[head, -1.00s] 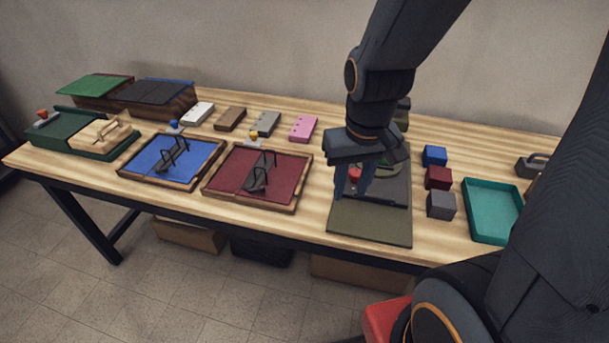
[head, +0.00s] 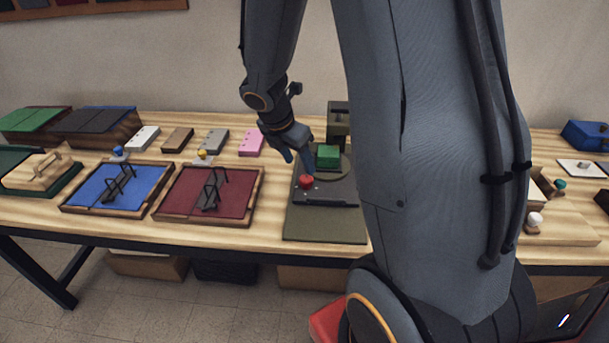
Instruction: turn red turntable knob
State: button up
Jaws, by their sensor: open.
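The red knob (head: 306,182) sits at the front left of a dark turntable unit (head: 332,192) on an olive mat (head: 310,227). A green block (head: 327,156) rests on the round platter (head: 347,170) behind it. My gripper (head: 298,163) is open, just above and behind the knob, with its fingers pointing down. I cannot tell whether a finger touches the knob. My arm hides the right side of the unit and mat.
A maroon framed tray (head: 238,186) and a blue framed tray (head: 97,184) with black wire handles lie to the left. A pink block (head: 251,142) lies behind. A dark upright block (head: 338,121) stands behind the platter. My arm covers the table right of the mat.

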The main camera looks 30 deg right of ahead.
aim_at(306, 178)
jog(key=x, duration=0.7)
jog(key=shift+w+d+f, duration=0.15)
jog(key=shift+d+f, duration=0.1)
jog(key=shift+f, duration=0.05)
jog(key=c, duration=1)
jog(key=shift+c, duration=0.2)
